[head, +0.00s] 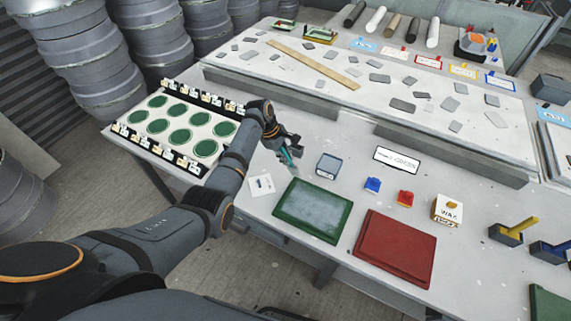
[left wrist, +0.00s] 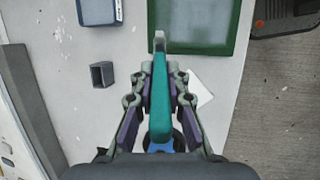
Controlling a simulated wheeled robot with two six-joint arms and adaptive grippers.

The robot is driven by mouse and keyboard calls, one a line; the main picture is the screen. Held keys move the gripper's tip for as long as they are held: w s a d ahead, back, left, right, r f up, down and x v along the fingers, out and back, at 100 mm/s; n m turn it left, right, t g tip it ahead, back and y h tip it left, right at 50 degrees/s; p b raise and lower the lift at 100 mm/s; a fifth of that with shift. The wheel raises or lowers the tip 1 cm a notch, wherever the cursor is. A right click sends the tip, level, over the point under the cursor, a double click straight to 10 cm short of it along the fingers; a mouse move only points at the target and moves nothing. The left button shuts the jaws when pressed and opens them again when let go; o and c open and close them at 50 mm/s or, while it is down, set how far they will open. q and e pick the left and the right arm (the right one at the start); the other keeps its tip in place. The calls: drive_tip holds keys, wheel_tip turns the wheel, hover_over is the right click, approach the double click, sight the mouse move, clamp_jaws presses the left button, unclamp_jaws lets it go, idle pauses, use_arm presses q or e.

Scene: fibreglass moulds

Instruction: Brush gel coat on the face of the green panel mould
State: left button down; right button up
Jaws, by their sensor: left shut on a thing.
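The green panel mould (head: 312,210) lies flat on the near table. Its face looks pale grey inside a green rim. In the left wrist view the mould (left wrist: 205,48) is at the top. My left gripper (head: 284,149) is shut on a teal-handled brush (left wrist: 160,105), which points toward the mould in the left wrist view. The gripper is beyond the mould's far left corner in the head view. The brush's short pale tip overlaps the mould's edge in the left wrist view; I cannot tell whether it touches. My right gripper is not in view.
A blue-grey open box (head: 328,165) stands behind the mould. A red panel mould (head: 395,248) lies to its right, a numbered white card (head: 261,184) to its left. A small grey holder (left wrist: 102,74) is near the gripper. A wax tub (head: 447,209) stands farther right.

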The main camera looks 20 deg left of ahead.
use_arm(q)
drive_tip(key=shift+w+a+r, duration=0.15)
drive_tip(key=shift+w+r, duration=0.05)
drive_tip(key=shift+r, duration=0.5)
drive_tip(key=shift+s+r, duration=0.2)
drive_tip(key=shift+r, duration=0.25)
drive_tip(key=shift+w+f, duration=0.15)
